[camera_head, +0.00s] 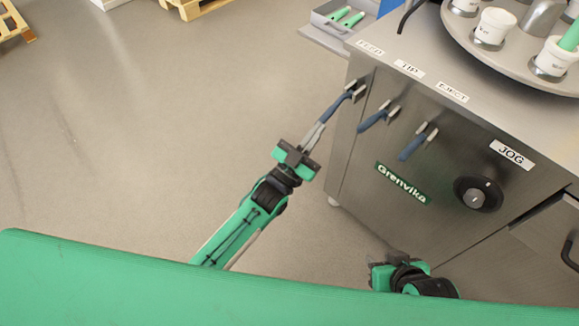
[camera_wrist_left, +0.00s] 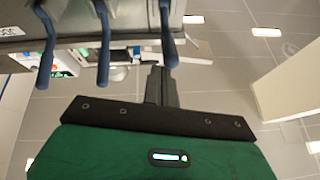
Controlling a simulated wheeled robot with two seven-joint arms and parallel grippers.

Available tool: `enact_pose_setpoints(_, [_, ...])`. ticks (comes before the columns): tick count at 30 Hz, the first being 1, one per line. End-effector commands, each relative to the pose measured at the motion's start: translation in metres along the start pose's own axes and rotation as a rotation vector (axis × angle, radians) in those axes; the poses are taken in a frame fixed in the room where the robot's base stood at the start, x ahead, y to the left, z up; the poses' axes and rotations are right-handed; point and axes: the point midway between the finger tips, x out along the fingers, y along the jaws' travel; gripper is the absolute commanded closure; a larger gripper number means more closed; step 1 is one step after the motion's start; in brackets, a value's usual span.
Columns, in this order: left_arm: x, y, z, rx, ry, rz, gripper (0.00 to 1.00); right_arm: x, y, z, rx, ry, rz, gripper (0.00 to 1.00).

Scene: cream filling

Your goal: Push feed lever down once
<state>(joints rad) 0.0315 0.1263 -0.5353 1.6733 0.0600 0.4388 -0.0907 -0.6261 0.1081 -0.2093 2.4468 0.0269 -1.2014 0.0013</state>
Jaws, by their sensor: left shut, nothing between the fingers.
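The feed lever (camera_head: 339,105) is the leftmost of three blue-handled levers on the machine's steel front, below the FEED label (camera_head: 370,48). Its handle slants down and outward to the left. My left gripper (camera_head: 318,128) is shut and empty, with its narrow fingers at the handle's outer end. In the left wrist view, the shut fingertips (camera_wrist_left: 160,68) are right by the end of the feed lever (camera_wrist_left: 167,30); whether they touch I cannot tell. My right gripper (camera_head: 378,275) is low in front of the machine, its fingers not clearly visible.
The tip lever (camera_head: 375,120) and eject lever (camera_head: 414,146) are to the right of the feed lever. A black JOG knob (camera_head: 476,196) is further right. A turntable (camera_head: 500,62) with white cups stands on top.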

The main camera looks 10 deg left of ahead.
Motion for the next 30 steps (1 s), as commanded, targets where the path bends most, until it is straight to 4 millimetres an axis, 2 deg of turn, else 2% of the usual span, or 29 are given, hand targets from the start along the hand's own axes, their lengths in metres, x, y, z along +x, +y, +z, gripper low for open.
enact_pose_setpoints(3, [-0.031,0.0,0.0,-0.001,-0.006,0.001,1.0,-0.001,0.001,0.001,0.001,-0.009,0.003,0.64])
enact_pose_setpoints(6, [-0.053,0.0,-0.001,-0.001,-0.004,0.001,1.0,-0.001,0.001,0.001,0.001,-0.012,0.004,0.64])
enact_pose_setpoints(12, [-0.087,0.0,-0.003,0.0,-0.003,0.0,1.0,-0.002,0.002,0.001,0.001,-0.015,0.004,0.64])
enact_pose_setpoints(18, [-0.099,-0.001,-0.004,0.0,0.001,0.0,1.0,-0.002,0.002,0.001,0.001,-0.014,0.004,0.64])
enact_pose_setpoints(30, [-0.1,-0.001,-0.004,0.0,0.001,0.0,1.0,-0.002,0.001,0.001,0.001,-0.013,0.004,0.64])
